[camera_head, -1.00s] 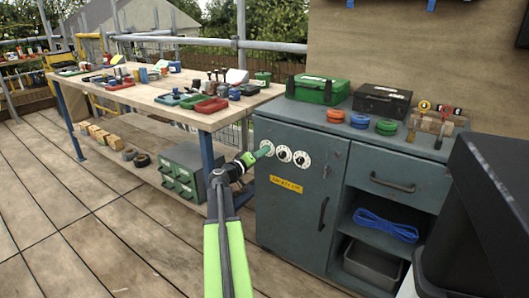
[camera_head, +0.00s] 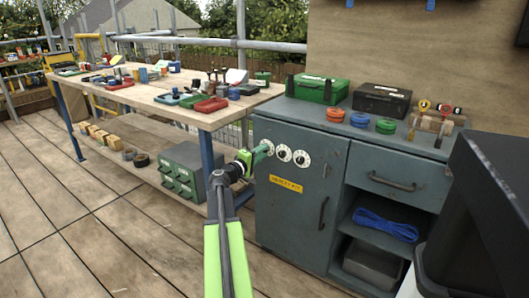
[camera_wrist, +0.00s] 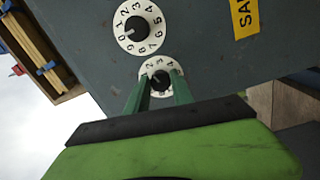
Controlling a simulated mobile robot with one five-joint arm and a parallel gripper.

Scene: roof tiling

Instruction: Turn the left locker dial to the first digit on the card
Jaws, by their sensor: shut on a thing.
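The grey locker door (camera_head: 300,210) has three white dials with dark knobs in a row. The left dial (camera_wrist: 156,64) is partly covered by my gripper in both views. The middle dial (camera_head: 284,153) and right dial (camera_head: 302,158) are uncovered; the middle one also shows in the wrist view (camera_wrist: 139,27). My gripper (camera_head: 264,151) has its green fingers on either side of the left knob, shut on it. I cannot make out a card with digits.
A yellow label (camera_head: 285,184) is below the dials. A green box (camera_head: 318,89), a black box (camera_head: 381,99) and several coloured rings stand on the cabinet top. A workbench (camera_head: 150,95) with tools is at the left. A dark bulky object (camera_head: 495,215) fills the right edge.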

